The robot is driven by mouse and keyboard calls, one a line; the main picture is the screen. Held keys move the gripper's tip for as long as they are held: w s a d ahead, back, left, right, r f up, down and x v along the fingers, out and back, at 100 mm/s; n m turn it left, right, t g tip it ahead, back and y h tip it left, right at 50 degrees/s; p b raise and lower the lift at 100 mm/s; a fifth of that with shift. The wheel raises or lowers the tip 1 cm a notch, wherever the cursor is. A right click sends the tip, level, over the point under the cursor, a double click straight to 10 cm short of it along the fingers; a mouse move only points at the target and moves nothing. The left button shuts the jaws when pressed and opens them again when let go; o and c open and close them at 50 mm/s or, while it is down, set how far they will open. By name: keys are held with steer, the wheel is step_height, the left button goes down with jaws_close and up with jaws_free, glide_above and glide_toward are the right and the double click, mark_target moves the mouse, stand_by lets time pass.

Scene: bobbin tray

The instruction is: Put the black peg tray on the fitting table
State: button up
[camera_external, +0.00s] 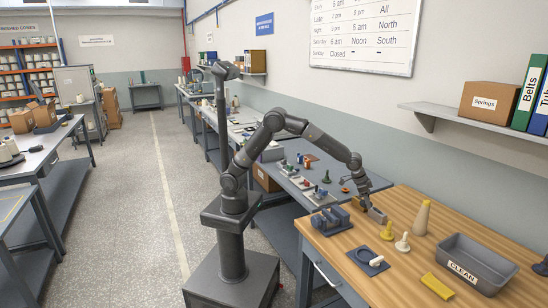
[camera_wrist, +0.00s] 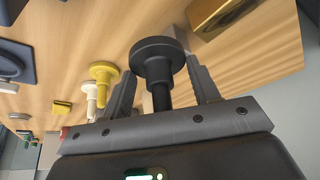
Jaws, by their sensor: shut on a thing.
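In the wrist view a black peg (camera_wrist: 158,62) with a wide round head stands between the fingers of my gripper (camera_wrist: 162,92). The gripper is shut on it, with the stem between the fingers. Whether a tray is joined to the peg is hidden. In the external view my gripper (camera_external: 376,214) is low over the left back part of the wooden table (camera_external: 455,235), and the black peg cannot be made out there. A grey table (camera_external: 292,182) adjoins the wooden one. No label shows which is the fitting table.
Several small parts stand on the grey table.

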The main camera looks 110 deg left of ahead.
steer(key=w+a+r+n+y, duration=0.1)
steer(key=w+a+r+n, duration=0.2)
steer(key=a, duration=0.2)
steer(key=shift+w+a+r, duration=0.2)
steer(key=shift+a+r, duration=0.1)
steer(key=shift+a, duration=0.1)
glide_above(379, 202)
steer(key=s, duration=0.1)
steer(key=f, duration=0.4)
steer(key=d+f, duration=0.1)
steer(key=f, duration=0.2)
steer(key=shift+s, duration=0.2)
step_height(379, 202, down, 3)
steer(key=shift+w+r, duration=0.1)
steer(key=shift+r, duration=0.1)
steer(key=shift+f, duration=0.55)
steer(key=shift+f, duration=0.15)
steer(key=o, duration=1)
